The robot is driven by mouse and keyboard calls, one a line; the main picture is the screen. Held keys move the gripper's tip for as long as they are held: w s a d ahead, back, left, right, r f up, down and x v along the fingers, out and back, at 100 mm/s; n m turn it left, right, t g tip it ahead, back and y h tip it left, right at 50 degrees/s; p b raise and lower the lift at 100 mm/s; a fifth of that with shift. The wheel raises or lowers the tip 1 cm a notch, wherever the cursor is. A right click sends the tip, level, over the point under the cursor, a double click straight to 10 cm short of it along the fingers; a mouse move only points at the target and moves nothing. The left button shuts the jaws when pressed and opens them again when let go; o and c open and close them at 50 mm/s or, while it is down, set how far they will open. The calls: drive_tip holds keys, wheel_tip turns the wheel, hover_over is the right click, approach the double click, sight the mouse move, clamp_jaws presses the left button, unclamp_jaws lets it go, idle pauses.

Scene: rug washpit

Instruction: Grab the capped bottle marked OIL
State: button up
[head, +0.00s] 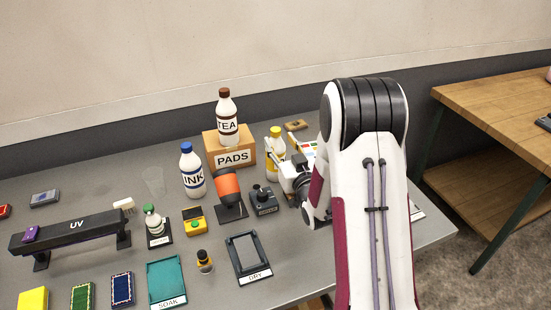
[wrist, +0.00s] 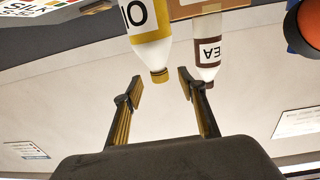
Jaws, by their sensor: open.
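The OIL bottle (head: 275,148), white-labelled with yellow contents and a yellow cap, stands upright behind my gripper in the head view, its lower part partly hidden. In the wrist view, which is upside down, the OIL bottle (wrist: 149,22) shows part of its label, and its cap points down between the two fingertips in the picture. My gripper (wrist: 160,88) is open with nothing between its fingers; the bottle seems to be just beyond the tips. In the head view my gripper (head: 290,178) is largely hidden by my own arm.
The TEA bottle (head: 228,118) stands on the PADS box (head: 231,158), left of the OIL bottle. The INK bottle (head: 192,172), an orange cylinder on a stand (head: 227,187) and a dark device (head: 264,201) are also to the left. A brown item (head: 296,125) lies behind.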

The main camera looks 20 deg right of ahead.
sight(277, 135)
drive_tip(key=shift+w+d+r, duration=0.1)
drive_tip(key=shift+w, duration=1.2)
drive_tip(key=shift+w+d+r, duration=0.1)
drive_tip(key=shift+w, duration=1.2)
drive_tip(key=shift+r, duration=0.1)
clamp_jaws()
